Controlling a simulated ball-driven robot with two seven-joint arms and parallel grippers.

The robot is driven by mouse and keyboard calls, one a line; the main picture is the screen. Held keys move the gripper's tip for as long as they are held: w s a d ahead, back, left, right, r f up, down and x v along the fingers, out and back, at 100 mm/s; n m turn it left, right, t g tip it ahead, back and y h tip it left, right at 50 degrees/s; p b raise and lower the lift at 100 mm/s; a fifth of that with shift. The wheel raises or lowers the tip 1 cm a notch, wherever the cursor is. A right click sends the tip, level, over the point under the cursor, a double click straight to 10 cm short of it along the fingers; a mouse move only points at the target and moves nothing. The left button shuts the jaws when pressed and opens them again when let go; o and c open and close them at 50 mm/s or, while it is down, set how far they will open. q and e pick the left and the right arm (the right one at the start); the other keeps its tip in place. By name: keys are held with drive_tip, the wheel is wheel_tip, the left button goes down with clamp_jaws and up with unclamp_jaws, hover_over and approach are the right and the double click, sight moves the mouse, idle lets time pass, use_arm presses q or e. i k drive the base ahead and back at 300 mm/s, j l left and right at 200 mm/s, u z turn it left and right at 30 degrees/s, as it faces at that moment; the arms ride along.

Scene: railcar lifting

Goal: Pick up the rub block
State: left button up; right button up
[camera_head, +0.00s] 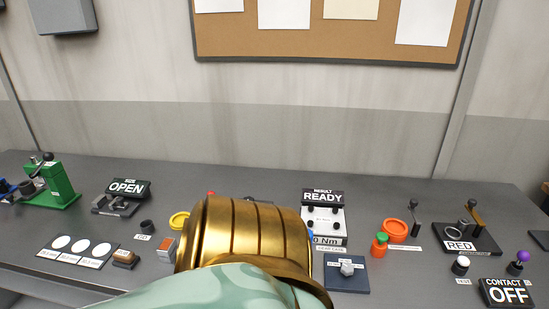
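No object carries a readable rub block label, so I cannot tell for sure which one it is. A small grey block with orange-red sides (166,249) lies on the bench left of centre. A small brown block with a dark base (124,258) sits to its left, beside a white card. A large gold ribbed cylinder and a pale green part, which look like my own arm, fill the lower middle and hide the bench behind them. Neither gripper shows.
The dark bench (80,230) holds a green press (52,185), an OPEN sign (127,188), a yellow ring (179,220), a READY tester (324,215), a blue-grey pad (347,273), an orange dish (394,231), a RED-marked fixture (466,238) and an OFF box (507,293).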

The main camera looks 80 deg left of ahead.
sight(125, 258)
drive_tip(key=u, duration=3)
drive_tip(key=l, duration=0.1)
